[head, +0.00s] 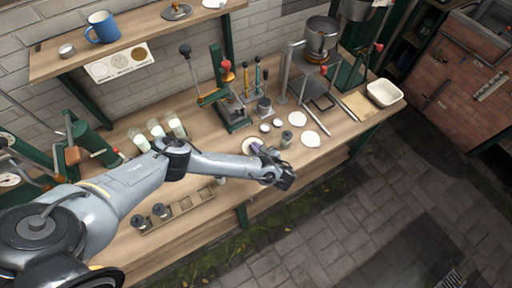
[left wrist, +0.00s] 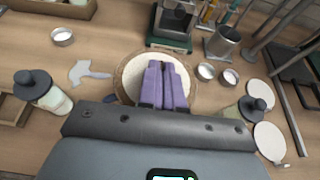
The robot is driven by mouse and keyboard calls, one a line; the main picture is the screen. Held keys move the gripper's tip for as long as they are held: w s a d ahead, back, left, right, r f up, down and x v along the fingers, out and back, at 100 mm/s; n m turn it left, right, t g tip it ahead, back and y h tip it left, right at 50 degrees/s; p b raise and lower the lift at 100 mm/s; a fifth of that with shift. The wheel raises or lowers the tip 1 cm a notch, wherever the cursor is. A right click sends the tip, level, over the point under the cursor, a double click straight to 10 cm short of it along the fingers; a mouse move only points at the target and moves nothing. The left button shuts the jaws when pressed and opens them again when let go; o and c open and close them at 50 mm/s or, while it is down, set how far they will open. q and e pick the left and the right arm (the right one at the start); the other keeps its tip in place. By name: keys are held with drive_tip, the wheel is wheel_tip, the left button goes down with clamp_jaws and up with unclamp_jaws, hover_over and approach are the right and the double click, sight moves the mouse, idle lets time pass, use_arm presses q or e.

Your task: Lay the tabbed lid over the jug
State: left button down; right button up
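Pale flat discs lie on the bench. The lower one (head: 310,138) seems to have a small tab at its edge, and it shows at the right of the left wrist view (left wrist: 270,140). Another disc (head: 297,118) lies behind it. A metal vessel with a handle (left wrist: 222,41), perhaps the jug, stands upright beyond my gripper; it shows in the head view too (head: 264,107). My left gripper (left wrist: 162,66) has its purple fingers together over a white round piece with a tan rim (left wrist: 133,75). I see nothing clearly held. My right gripper is not in view.
Two small white-filled cups (left wrist: 206,71) stand near the vessel. A dark-lidded jar (left wrist: 257,107) stands right of my gripper and another (left wrist: 43,90) left. A green-based press (head: 232,118) stands behind. A wooden rack (head: 180,205) lies at the bench front.

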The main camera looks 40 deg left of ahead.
use_arm(q)
drive_tip(key=shift+f, duration=0.2)
drive_tip(key=c, duration=1.3)
unclamp_jaws()
drive_tip(key=shift+r, duration=0.2)
drive_tip(key=p+v, duration=0.3)
drive_tip(key=v, duration=0.9)
drive_tip(key=shift+p, duration=0.3)
drive_tip(key=shift+s, duration=0.15)
